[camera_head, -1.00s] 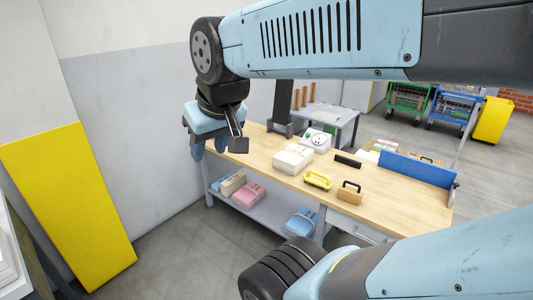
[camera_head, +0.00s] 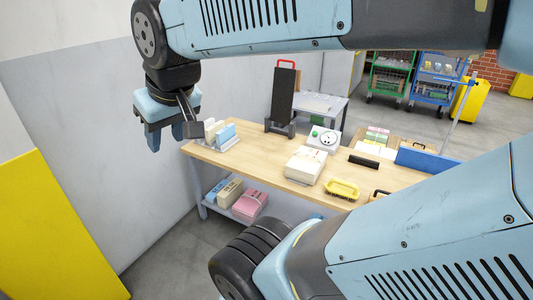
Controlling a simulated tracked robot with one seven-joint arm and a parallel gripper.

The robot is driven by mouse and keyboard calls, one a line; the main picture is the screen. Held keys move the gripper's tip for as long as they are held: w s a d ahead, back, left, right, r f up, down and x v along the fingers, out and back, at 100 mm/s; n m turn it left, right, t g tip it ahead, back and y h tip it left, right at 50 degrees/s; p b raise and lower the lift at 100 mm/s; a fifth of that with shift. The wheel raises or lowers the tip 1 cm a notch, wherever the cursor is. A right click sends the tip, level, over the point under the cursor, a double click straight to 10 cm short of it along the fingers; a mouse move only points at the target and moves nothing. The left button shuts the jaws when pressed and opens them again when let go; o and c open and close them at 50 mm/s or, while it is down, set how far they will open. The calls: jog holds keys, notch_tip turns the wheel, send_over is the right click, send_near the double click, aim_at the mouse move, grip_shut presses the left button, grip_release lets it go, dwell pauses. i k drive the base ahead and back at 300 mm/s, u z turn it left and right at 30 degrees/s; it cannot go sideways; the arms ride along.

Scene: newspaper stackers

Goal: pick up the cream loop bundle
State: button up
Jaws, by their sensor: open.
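A cream bundle (camera_head: 305,165) lies on the wooden workbench (camera_head: 262,160), near the middle of its top. Something shows on its upper face, but it is too small to tell whether it is a loop. A beige bundle (camera_head: 230,193) also sits on the shelf below, between a blue bundle (camera_head: 217,187) and a pink bundle (camera_head: 250,203). My gripper (camera_head: 170,137) is open and empty, pointing down at the left, off the bench's left end. It is well apart from the cream bundle on the top.
A small rack (camera_head: 227,139) with cream and blue pieces stands at the bench's left end. A white device (camera_head: 323,140), a black bar (camera_head: 363,162) and a yellow handled tool (camera_head: 342,189) are near the bundle. A black upright stand (camera_head: 283,97) rises behind.

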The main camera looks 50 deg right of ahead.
aim_at(305, 165)
jog(key=u, duration=0.05)
jog(key=i, duration=1.05)
jog(key=z, duration=2.25)
jog(key=i, duration=0.55)
jog(key=u, duration=0.1)
